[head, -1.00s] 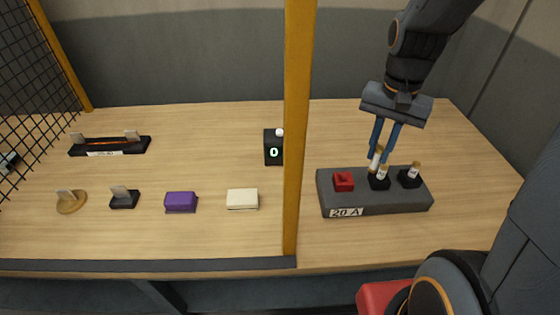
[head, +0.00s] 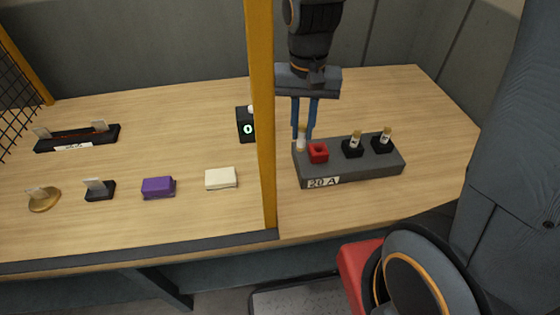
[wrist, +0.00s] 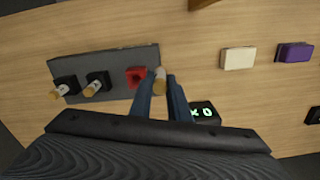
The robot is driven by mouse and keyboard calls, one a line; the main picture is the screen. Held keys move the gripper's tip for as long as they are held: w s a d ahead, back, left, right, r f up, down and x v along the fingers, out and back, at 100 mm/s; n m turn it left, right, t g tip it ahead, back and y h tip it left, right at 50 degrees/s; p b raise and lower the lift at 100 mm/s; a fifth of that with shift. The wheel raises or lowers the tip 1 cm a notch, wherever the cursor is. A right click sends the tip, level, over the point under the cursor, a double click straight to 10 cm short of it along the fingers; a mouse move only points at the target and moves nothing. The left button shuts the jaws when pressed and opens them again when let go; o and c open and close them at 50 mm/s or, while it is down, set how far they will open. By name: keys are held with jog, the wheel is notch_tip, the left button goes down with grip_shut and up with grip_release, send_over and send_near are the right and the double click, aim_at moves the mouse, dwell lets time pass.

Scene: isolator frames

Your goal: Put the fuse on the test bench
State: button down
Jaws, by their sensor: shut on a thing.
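My gripper (head: 302,137) is shut on a fuse (head: 301,143), a small tube with a brass cap, held upright at the left end of a grey block (head: 350,174) labelled 20 A. The fuse shows between the fingers in the wrist view (wrist: 160,80), just beside the block's empty red socket (head: 318,152). Two other fuses (head: 355,138) (head: 385,135) stand in black sockets on the block. I cannot tell which fixture is the test bench; a black base with two upright metal clips (head: 76,139) lies at the far left.
A yellow post (head: 262,120) stands between the block and the left side. A black box showing 0 (head: 246,125) is partly behind it. A cream block (head: 221,179), a purple block (head: 158,187), a black clip stand (head: 99,189) and a round brass piece (head: 43,199) line the front.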

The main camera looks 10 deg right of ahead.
jog(key=a+p, duration=0.1)
jog(key=a, duration=0.5)
jog(key=shift+d+f, duration=0.15)
jog(key=shift+f, duration=1.85)
jog(key=shift+d+f, duration=0.15)
jog(key=shift+f, duration=1.85)
jog(key=shift+d+f, duration=0.15)
jog(key=shift+f, duration=1.85)
jog(key=shift+f, duration=0.15)
jog(key=c, duration=1.7)
grip_release()
jog(key=shift+o, duration=0.2)
notch_tip(320, 180, up, 12)
jog(key=s+d+n, duration=0.3)
jog(key=s+d, duration=0.3)
jog(key=d, duration=0.5)
jog(key=shift+s+r, duration=0.25)
jog(key=shift+s, duration=0.05)
